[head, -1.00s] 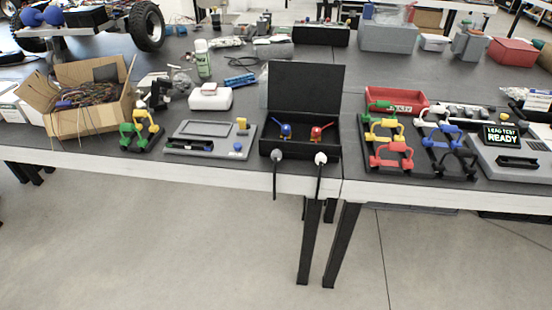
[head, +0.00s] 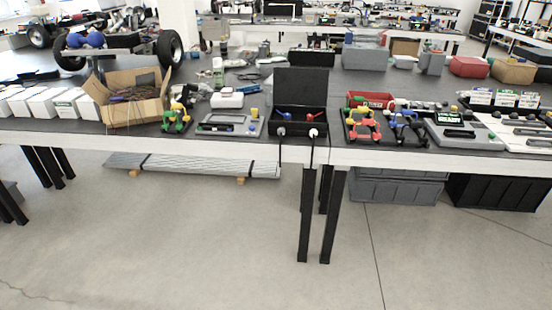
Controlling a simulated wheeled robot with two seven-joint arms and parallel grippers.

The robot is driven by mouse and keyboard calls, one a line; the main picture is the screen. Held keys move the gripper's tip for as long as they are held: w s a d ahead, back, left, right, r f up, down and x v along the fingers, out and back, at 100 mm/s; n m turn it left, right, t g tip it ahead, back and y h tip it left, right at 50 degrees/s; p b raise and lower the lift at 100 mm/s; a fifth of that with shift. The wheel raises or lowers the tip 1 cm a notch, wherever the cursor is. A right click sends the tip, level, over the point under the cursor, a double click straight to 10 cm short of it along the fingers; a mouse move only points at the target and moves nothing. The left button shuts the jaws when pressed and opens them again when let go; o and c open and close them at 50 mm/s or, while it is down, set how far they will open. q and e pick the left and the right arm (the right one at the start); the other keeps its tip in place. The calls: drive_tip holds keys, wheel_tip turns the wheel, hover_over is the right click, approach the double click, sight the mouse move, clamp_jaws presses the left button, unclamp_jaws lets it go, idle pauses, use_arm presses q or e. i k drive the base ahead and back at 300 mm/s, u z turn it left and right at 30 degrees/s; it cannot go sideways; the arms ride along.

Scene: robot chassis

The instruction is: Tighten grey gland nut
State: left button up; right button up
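An open black box (head: 291,87) with a raised lid stands at the front edge of the dark workbench. Two cable glands show low on its front. The left one, which looks grey (head: 281,132), has a dark cable hanging below it. The right one looks white (head: 313,133), with a black cable hanging over the bench edge. A blue-handled part (head: 283,116) and a red-handled part (head: 310,117) sit inside the box. How tight the grey nut is cannot be seen at this size. Neither of my grippers is in view.
Left of the box are a grey tray (head: 209,130), green-yellow clamps (head: 176,119) and an open carton (head: 130,112). Right are red and blue clamp racks (head: 363,127) and a tester (head: 474,134) with a lit screen. The floor (head: 200,235) before the bench is clear.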

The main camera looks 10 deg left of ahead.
sight(281, 129)
drive_tip(key=u, duration=1.1)
drive_tip(key=i, duration=1.25)
drive_tip(key=z, duration=0.1)
